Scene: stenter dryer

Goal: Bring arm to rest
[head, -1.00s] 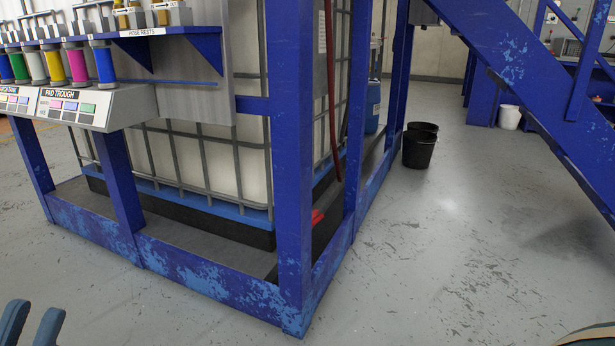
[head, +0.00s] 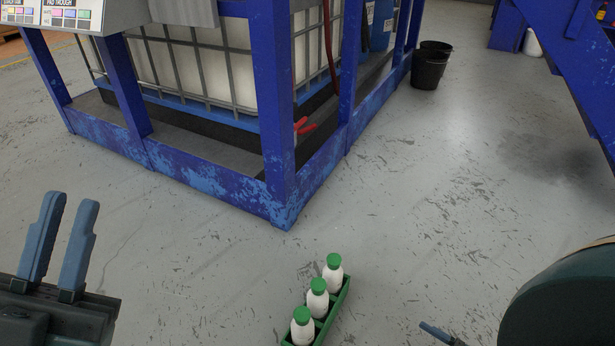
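My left gripper (head: 70,200) is at the bottom left of the head view. Its two blue-grey fingers point up with a clear gap between them, and nothing is between them. Only a blue fingertip of my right gripper (head: 437,332) shows at the bottom edge, right of centre. The rest of it is out of the picture, so its opening cannot be told. A green carrier (head: 340,302) with three white bottles (head: 318,304) with green caps shows at bottom centre, apart from both visible grippers.
A blue steel frame (head: 278,130) with a caged white tank (head: 215,60) stands ahead, a red-handled item (head: 304,127) inside its corner. Dark buckets (head: 428,68) stand behind it to the right. Blue sloping beams (head: 585,60) are at the right edge. Grey floor (head: 440,190) between is clear.

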